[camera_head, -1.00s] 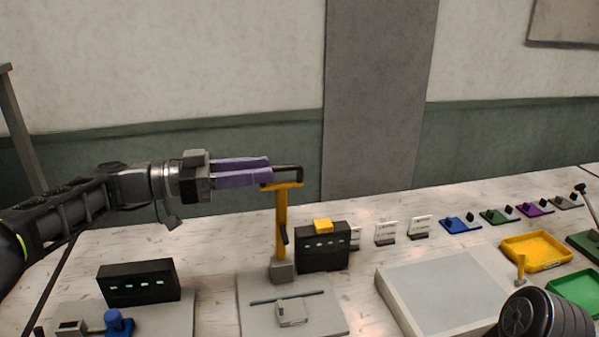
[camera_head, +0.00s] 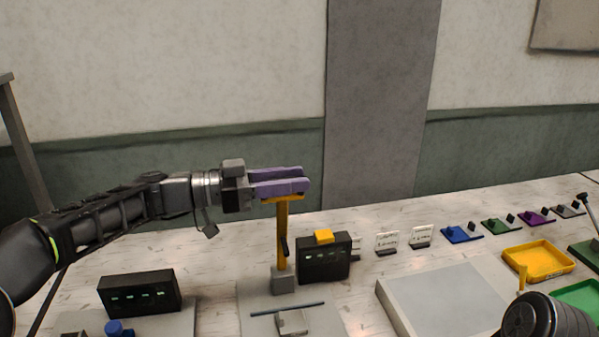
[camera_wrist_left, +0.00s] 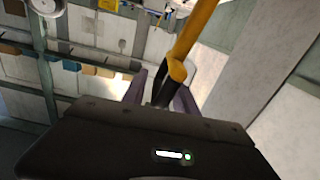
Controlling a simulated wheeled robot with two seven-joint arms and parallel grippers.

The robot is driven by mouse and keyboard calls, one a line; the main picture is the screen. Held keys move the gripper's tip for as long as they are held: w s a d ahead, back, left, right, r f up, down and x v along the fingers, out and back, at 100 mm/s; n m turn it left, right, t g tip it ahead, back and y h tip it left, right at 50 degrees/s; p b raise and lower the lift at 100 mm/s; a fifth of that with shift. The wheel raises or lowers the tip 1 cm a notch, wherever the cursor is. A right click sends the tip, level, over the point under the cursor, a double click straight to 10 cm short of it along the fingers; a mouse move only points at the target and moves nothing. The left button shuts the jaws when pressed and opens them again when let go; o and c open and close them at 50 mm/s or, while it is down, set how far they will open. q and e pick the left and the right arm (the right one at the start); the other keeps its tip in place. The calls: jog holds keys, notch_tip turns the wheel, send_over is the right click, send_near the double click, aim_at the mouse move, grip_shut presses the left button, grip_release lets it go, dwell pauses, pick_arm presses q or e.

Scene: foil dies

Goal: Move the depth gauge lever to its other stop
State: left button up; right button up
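A yellow post (camera_head: 282,235) stands in a grey block on a pale plate, with a yellow crosspiece on top. A small dark handle (camera_head: 285,246) shows on its side; I cannot tell which part is the gauge lever. My left gripper (camera_head: 306,182), with purple fingers, is at the top of the post, pointing right. In the left wrist view, a dark bar (camera_wrist_left: 160,92) at the end of the yellow arm (camera_wrist_left: 190,38) lies between the fingers, which look apart. The head view hides this bar behind the fingers.
A black box (camera_head: 324,262) with green lights and a yellow top piece stands right of the post. Another black box (camera_head: 140,294) is at left. A pale tray (camera_head: 384,300), yellow tray (camera_head: 540,276) and several coloured plates lie to the right.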

pick_arm(q)
jog(key=shift+x, duration=0.9)
jog(key=shift+c, duration=0.5)
grip_shut()
jog(key=shift+a, duration=0.1)
